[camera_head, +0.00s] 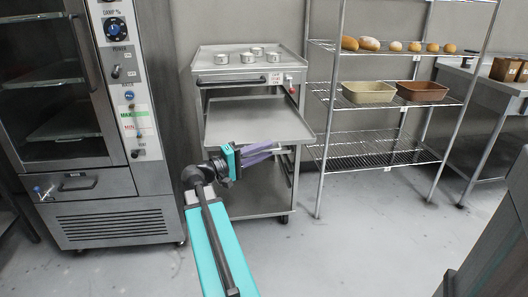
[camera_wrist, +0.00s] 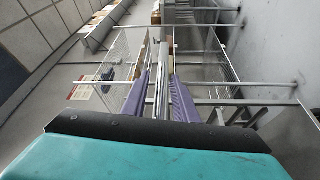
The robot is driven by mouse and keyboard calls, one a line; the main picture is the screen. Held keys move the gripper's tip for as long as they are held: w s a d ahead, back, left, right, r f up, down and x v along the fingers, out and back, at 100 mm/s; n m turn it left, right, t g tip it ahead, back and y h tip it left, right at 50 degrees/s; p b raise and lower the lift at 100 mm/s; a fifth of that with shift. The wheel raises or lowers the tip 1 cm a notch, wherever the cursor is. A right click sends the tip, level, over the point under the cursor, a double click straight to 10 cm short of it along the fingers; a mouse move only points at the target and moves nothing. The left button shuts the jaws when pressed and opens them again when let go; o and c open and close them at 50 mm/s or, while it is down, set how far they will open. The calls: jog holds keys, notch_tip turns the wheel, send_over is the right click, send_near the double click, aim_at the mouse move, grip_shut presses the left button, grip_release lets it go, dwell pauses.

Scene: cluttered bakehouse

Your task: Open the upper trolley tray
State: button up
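The grey steel trolley (camera_head: 198,72) stands in the middle of the head view. Its upper front (camera_head: 222,85) carries a dark bar handle (camera_head: 245,82) and looks closed, flush under the top. Below it, a flat grey tray (camera_head: 255,118) stands out toward me. My gripper (camera_head: 282,147) is at that tray's front edge, well below the dark handle. In the wrist view its two purple fingers (camera_wrist: 161,76) are spread apart. A thin silvery bar runs in the gap between them; I cannot tell what it belongs to or whether a finger touches it.
Several small tins (camera_head: 248,57) stand on the trolley top. A tall oven (camera_head: 120,150) is close on the left. A wire rack (camera_head: 375,150) with bread (camera_head: 369,43) and two loaf pans (camera_head: 368,92) is on the right. Floor (camera_head: 350,240) at front right is clear.

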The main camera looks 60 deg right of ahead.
jog(key=p+v, duration=0.1)
jog(key=v, duration=1.3)
jog(key=shift+p, duration=0.35)
dwell(0.3)
